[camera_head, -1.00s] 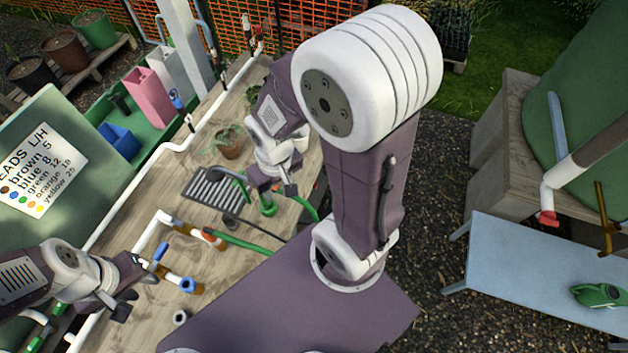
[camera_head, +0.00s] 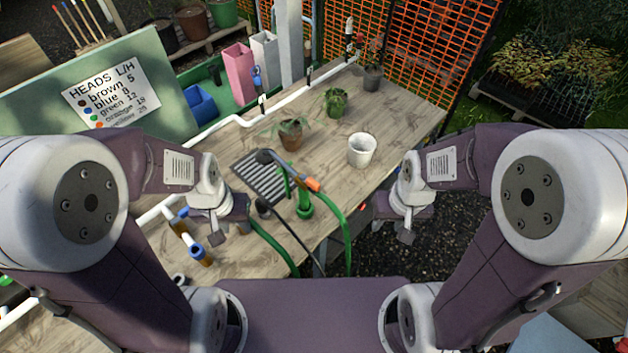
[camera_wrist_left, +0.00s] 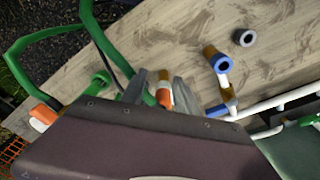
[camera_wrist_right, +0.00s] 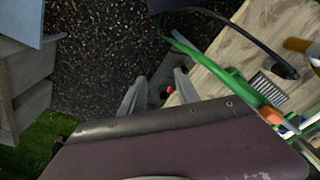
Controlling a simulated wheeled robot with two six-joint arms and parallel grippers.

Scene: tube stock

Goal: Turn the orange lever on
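Two orange parts show, and I cannot tell for sure which is the lever. One orange part (camera_head: 313,184) sits at the end of the green hose over the table; it also shows in the left wrist view (camera_wrist_left: 43,115). The other is a short orange piece with a white band (camera_wrist_left: 165,92), seen beyond and between my left fingers, on the pipework; in the head view my left gripper covers that spot. My left gripper (camera_head: 218,222) is open and empty above the table. My right gripper (camera_head: 398,222) is open and empty near the table's right edge.
Brown pipe ends with blue fittings (camera_head: 199,254) lie left of my left gripper. A black grill (camera_head: 262,176), a green tap stand (camera_head: 304,207), a white pot (camera_head: 362,150) and potted plants (camera_head: 290,134) stand on the table. Gravel lies to the right.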

